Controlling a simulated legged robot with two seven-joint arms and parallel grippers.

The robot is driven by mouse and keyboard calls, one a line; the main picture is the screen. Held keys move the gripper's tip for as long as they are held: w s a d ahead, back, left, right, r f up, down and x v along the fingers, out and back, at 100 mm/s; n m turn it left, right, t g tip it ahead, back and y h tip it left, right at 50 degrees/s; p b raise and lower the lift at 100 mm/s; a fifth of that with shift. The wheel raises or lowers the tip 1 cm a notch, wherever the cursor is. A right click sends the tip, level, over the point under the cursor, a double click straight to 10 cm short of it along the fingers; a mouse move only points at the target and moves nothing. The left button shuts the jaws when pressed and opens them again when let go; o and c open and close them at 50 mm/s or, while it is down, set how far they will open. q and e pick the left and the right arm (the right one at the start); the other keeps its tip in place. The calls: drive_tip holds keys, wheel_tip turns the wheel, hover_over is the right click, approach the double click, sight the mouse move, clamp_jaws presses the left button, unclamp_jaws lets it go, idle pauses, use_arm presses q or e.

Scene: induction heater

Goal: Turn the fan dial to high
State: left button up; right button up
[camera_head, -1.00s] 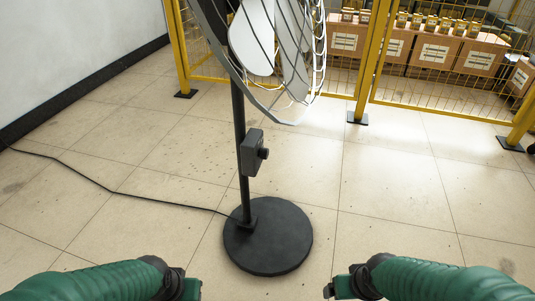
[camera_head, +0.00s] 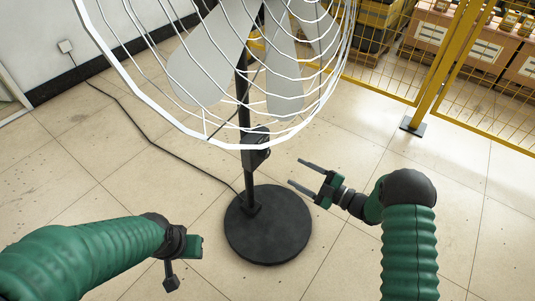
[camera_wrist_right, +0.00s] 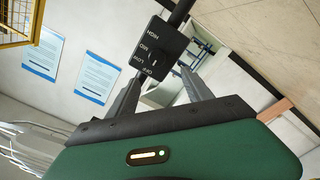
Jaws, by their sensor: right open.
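The fan's dark control box (camera_head: 256,156) is on the black pole, just under the fan cage (camera_head: 190,137). In the right wrist view the box (camera_wrist_right: 166,46) shows the labels HIGH, MID, LOW and OFF. The dark dial (camera_wrist_right: 154,61) is hard to make out against it, and I cannot tell its setting. My right gripper (camera_head: 296,172) is open and empty, to the right of the box and apart from it. In the wrist view the box lies ahead, beyond the two fingers (camera_wrist_right: 165,80). My left gripper (camera_head: 183,262) is at the lower left, away from the fan; its jaw opening is unclear.
The round black base (camera_head: 268,230) stands on the tiled floor, with a cable (camera_head: 150,130) running to a wall socket (camera_head: 66,47). The wire cage overhangs the box. A yellow mesh fence (camera_head: 440,75) and boxes stand behind.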

use_arm(q)
drive_tip(key=s+b+x, duration=0.1)
drive_tip(key=b+x, duration=0.4)
drive_tip(key=x, duration=0.1)
drive_tip(key=shift+d+f+b, duration=0.3)
drive_tip(key=shift+d, duration=0.1)
use_arm(e)
drive_tip(key=x, duration=1.2)
drive_tip(key=shift+w+f, duration=0.15)
drive_tip(key=shift+w, duration=0.4)
use_arm(q)
drive_tip(key=shift+s+d, duration=0.1)
use_arm(e)
drive_tip(key=shift+c, duration=0.2)
drive_tip(key=shift+a, duration=0.1)
clamp_jaws()
use_arm(q)
drive_tip(key=shift+r, duration=0.15)
